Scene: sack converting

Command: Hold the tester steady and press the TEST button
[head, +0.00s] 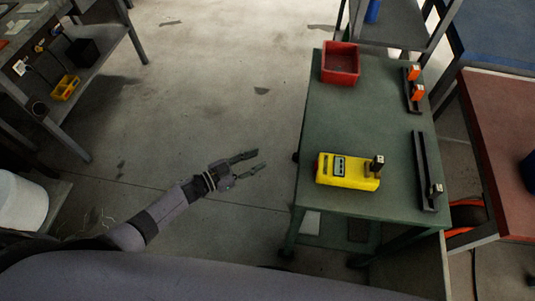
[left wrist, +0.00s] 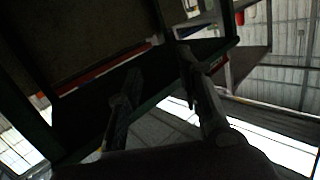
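The yellow tester (head: 347,172) lies on the green cart top (head: 385,120), near its front left edge. It has a small display and label on top, and a dark block stands at its right end. I cannot make out which part is the TEST button. My left gripper (head: 258,161) is open and empty, left of the cart and apart from the tester. In the left wrist view its two fingers (left wrist: 160,85) are spread with nothing between them, and the tester does not show there. My right gripper is in neither view.
A red bin (head: 340,64) stands at the cart's back left. Two dark racks hold orange-topped pieces (head: 417,91) and a dark piece (head: 437,190) along the cart's right side. A red-topped table (head: 500,140) is to the right. The floor left of the cart is clear.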

